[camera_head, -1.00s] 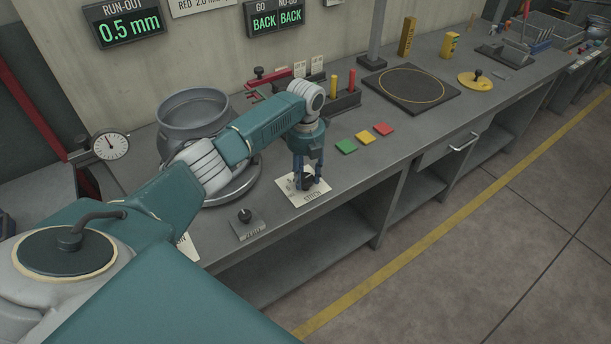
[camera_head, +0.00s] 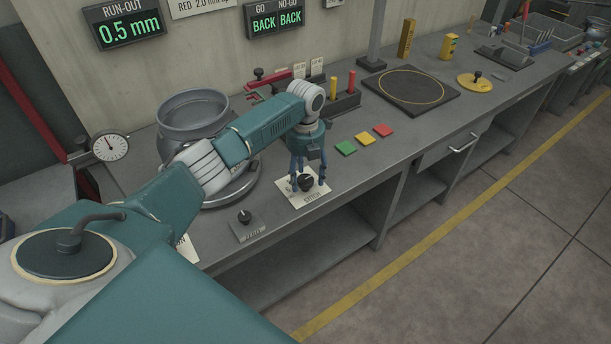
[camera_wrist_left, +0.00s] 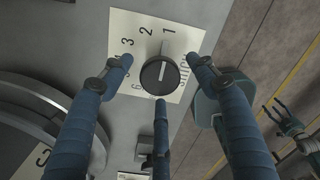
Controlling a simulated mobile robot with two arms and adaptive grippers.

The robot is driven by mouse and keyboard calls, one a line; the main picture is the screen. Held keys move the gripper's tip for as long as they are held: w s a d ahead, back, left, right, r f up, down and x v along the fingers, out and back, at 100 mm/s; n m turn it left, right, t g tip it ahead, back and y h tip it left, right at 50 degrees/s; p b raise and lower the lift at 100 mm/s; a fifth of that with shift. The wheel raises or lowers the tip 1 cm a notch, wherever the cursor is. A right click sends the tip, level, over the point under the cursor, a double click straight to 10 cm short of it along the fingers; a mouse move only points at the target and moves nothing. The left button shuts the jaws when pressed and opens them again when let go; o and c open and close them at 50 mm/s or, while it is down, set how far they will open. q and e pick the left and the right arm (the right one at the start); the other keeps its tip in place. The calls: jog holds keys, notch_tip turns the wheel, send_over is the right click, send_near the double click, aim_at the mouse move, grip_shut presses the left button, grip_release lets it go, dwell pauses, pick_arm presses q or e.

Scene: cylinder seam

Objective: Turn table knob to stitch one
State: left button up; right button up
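The table knob is a round black knob (camera_wrist_left: 160,75) with a pale pointer line, on a white plate marked STITCH (camera_head: 309,197) with numbers around it. In the left wrist view the line points up, toward the 1. My left gripper (camera_head: 309,187) is over the plate with its blue fingers spread around the knob. In the left wrist view a gap shows between the fingertips and the knob, so it is open and holds nothing. My right gripper (camera_wrist_left: 284,118) shows small at the right of the left wrist view, fingers apart and empty, over the floor.
A smaller black knob (camera_head: 245,216) on a grey plate sits left of the STITCH plate. A grey cylindrical vessel (camera_head: 190,112) on a round base stands behind my left arm. Green, yellow and red pads (camera_head: 364,139) lie to the right. The bench front edge is close.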

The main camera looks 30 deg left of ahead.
aim_at(306, 179)
pick_arm(q)
notch_tip(306, 179, up, 12)
dwell(0.6)
jog(key=shift+f, duration=0.1)
